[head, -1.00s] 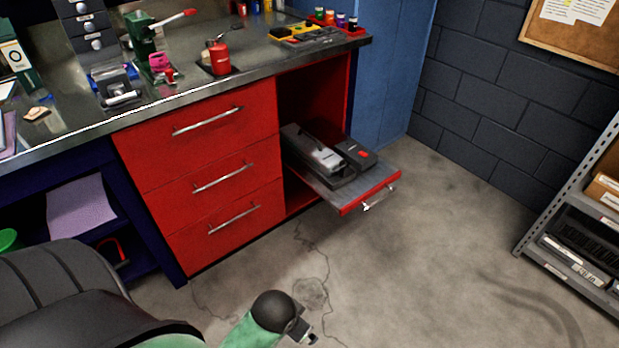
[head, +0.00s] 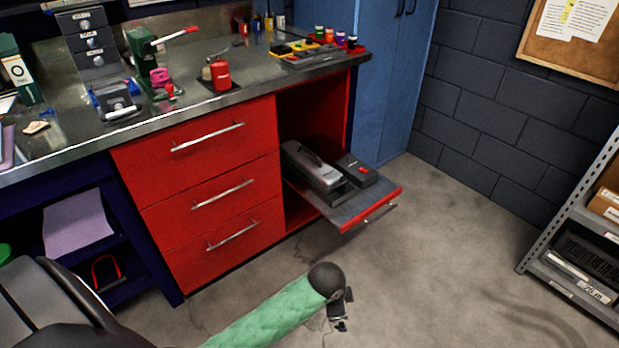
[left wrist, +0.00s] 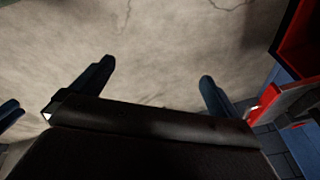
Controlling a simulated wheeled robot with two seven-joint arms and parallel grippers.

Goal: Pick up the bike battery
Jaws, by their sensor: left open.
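The bike battery (head: 316,170), a long grey case with a handle on top, lies on the pulled-out tray (head: 345,212) of the red cabinet. Beside it on the tray is a black box with a red button (head: 358,170). My left gripper (head: 341,318) is in front of and below the tray, apart from the battery, over the floor. In the left wrist view my left gripper (left wrist: 156,72) is open and empty, with bare floor between its fingers. The battery does not show there. My right gripper is not in view.
The tray's red front (head: 372,210) with its handle sticks out over the floor; red cabinet parts (left wrist: 292,100) show at the right of the left wrist view. Closed red drawers (head: 215,195) stand left. A metal shelf (head: 575,250) stands right. The floor between is clear.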

